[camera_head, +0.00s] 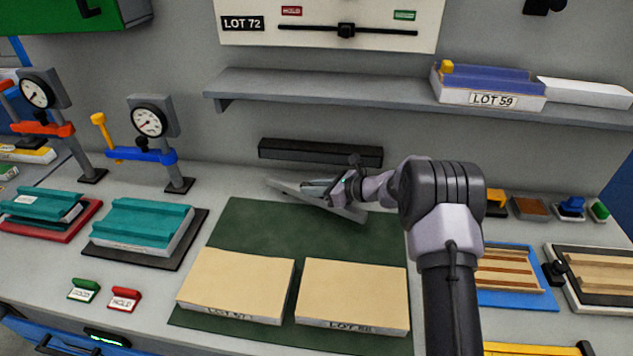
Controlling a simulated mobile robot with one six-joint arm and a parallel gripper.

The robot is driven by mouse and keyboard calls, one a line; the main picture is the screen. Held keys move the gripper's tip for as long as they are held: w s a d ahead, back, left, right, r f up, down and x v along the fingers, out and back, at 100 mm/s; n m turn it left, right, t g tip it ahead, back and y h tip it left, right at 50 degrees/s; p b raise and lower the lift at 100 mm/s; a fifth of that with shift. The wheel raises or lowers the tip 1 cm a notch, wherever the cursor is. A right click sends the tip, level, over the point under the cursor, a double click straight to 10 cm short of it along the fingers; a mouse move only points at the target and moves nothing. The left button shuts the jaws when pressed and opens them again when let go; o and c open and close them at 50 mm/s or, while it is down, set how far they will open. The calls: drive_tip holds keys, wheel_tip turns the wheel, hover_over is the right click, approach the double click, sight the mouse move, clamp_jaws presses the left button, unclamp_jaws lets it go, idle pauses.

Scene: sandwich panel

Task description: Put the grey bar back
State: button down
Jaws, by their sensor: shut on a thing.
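My gripper (318,190) is shut on a light grey bar (350,212), near the bar's middle. The bar lies slanted in the picture, its left end farther back and its right end nearer, over the back edge of the dark green mat (245,222). I cannot tell whether it touches the mat or hangs just above it. The gripper and wrist hide part of the bar. A long black holder-like block (320,152) is at the foot of the back wall, just behind the bar.
Two tan panels (237,285) (352,296) with lot labels lie on the mat's front part. Teal blocks (140,226) and dial gauges (150,122) stand at left. Wooden-slat trays (508,272) are at right. A shelf (375,91) overhangs the back. The mat's middle is clear.

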drive_tip(key=shift+f, duration=0.6)
drive_tip(key=shift+w+d+f, duration=0.1)
drive_tip(key=shift+w, duration=0.25)
drive_tip(key=w, duration=0.1)
drive_tip(key=w+b, duration=0.1)
drive_tip(key=w, duration=0.2)
drive_tip(key=shift+d+b, duration=0.3)
drive_tip(key=shift+d, duration=0.05)
drive_tip(key=w, duration=0.1)
drive_tip(key=w+b, duration=0.1)
drive_tip(key=w+f+b, duration=0.1)
drive_tip(key=shift+w+d, duration=0.15)
drive_tip(key=shift+d, duration=0.2)
drive_tip(key=shift+f, duration=0.2)
drive_tip(key=c, duration=1.3)
unclamp_jaws()
